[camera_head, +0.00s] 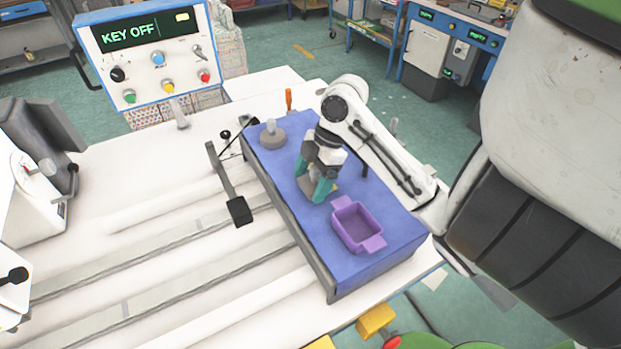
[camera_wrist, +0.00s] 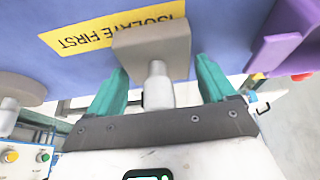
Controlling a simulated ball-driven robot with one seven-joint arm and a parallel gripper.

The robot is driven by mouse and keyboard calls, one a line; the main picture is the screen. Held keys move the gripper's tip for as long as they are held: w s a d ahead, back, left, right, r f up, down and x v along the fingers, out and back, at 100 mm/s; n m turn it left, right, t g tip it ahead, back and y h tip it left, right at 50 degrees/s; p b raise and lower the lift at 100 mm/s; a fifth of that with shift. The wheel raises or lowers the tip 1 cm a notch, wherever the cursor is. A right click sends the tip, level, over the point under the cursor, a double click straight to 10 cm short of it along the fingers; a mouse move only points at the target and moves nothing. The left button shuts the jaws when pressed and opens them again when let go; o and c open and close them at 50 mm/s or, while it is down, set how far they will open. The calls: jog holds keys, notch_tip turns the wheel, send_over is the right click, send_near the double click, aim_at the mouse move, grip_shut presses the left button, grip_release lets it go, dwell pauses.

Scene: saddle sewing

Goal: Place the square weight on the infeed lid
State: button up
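The square weight (camera_wrist: 152,48) is a grey-brown block with a pale round knob (camera_wrist: 157,88), beside a yellow "ISOLATE FIRST" label (camera_wrist: 85,38) on the blue surface. My gripper (camera_wrist: 160,78) has teal fingers on either side of the knob, with a visible gap on each side; it is open. In the head view my gripper (camera_head: 318,188) is low over the middle of the blue surface (camera_head: 385,200) and mostly hides the weight. I cannot tell for sure which part is the infeed lid.
A round grey weight with a knob (camera_head: 272,138) stands at the far left end of the blue surface. A purple bin (camera_head: 357,228) stands at the near end. A control box (camera_head: 145,55) reads "KEY OFF". A black-ended lever (camera_head: 238,208) lies left of the blue surface.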

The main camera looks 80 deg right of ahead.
jog(key=shift+o, duration=0.7)
jog(key=shift+r, duration=0.2)
jog(key=v, duration=1.2)
